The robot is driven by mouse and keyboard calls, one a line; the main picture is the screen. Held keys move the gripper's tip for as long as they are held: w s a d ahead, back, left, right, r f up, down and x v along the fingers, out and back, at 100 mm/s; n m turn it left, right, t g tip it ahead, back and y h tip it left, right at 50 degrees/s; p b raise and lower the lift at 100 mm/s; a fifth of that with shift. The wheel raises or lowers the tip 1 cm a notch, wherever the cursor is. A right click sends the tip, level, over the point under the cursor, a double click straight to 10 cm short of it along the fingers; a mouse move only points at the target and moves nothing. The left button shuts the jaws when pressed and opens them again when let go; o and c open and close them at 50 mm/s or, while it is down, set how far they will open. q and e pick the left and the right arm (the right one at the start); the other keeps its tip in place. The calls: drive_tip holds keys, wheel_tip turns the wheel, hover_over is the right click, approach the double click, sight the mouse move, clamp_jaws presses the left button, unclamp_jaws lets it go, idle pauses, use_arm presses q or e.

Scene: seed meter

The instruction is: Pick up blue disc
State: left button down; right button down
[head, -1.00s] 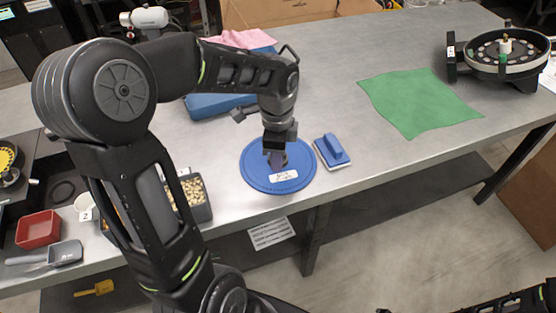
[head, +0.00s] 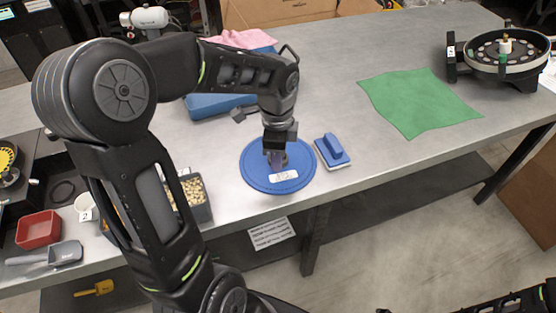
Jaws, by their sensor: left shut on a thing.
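The blue disc (head: 256,174) lies flat on the grey table near its front edge, with a white label on its front part. My left gripper (head: 277,160) reaches down over the middle of the disc and is shut on its central part. The fingers hide that grasped part. The disc appears to rest on the table. Of my right arm only a dark part shows at the bottom right corner; its gripper is out of the picture.
A blue-handled block (head: 332,151) stands close to the disc's right side. A green cloth (head: 418,102) lies further right, and a round metering unit (head: 500,55) stands at the far right. A bin of pale seeds (head: 196,196) and a red tray (head: 38,229) are at left.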

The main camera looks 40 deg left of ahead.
use_arm(q)
wheel_tip(320, 180, up, 10)
idle(0.7)
idle(0.5)
